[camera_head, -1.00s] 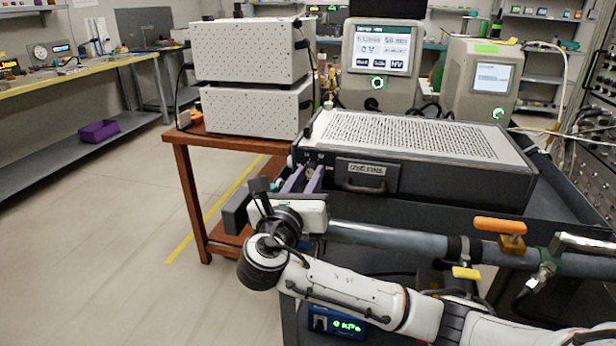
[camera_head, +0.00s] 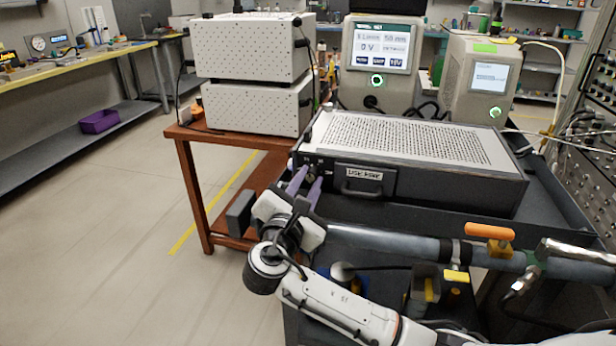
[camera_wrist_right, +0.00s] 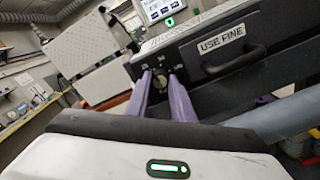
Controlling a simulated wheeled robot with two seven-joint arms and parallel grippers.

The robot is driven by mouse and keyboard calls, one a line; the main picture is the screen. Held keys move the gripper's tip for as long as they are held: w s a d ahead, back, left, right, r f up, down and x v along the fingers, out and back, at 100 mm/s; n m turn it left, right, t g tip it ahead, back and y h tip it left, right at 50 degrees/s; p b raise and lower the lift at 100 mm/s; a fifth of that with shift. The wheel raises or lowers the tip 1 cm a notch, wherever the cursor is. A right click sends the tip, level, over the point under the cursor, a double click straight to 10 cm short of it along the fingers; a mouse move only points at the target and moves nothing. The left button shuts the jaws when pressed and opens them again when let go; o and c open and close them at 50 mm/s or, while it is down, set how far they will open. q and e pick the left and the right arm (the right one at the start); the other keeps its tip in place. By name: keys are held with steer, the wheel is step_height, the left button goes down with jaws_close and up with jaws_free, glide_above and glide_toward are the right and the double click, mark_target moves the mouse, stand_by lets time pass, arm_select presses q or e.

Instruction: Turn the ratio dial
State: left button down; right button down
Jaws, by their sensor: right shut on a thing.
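The ratio dial (camera_wrist_right: 161,81) is a small round knob on the left end of the dark front panel of a black box (camera_head: 430,188). Small white markings surround it in the right wrist view. My right gripper (camera_head: 311,174) has two purple fingers reaching to the panel. In the right wrist view its fingertips (camera_wrist_right: 162,76) stand on either side of the dial, shut on it. The gripper body is tilted relative to the panel. In the head view the fingers and gripper mostly hide the dial. My left gripper is not in view.
Right of the dial are a "USE FINE" label (camera_wrist_right: 220,41) and a black handle (camera_head: 361,189). A pipe with an orange-handled valve (camera_head: 489,231) runs below the box. White perforated boxes (camera_head: 252,48) stand on a brown table at left. Two display instruments (camera_head: 383,62) stand behind.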

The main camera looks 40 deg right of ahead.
steer(key=m, duration=0.4)
steer(key=shift+f, duration=0.15)
steer(key=shift+m+b, duration=0.6)
steer(key=shift+m, duration=1)
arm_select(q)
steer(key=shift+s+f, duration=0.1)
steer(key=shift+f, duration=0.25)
arm_select(e)
steer(key=shift+m, duration=0.4)
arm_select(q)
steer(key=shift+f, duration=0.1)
arm_select(e)
steer(key=c, duration=1.8)
jaws_free()
steer(key=shift+s+a, duration=0.1)
steer(key=shift+a, duration=0.05)
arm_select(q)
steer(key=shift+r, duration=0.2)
arm_select(e)
steer(key=v, duration=1)
steer(key=shift+r, duration=0.2)
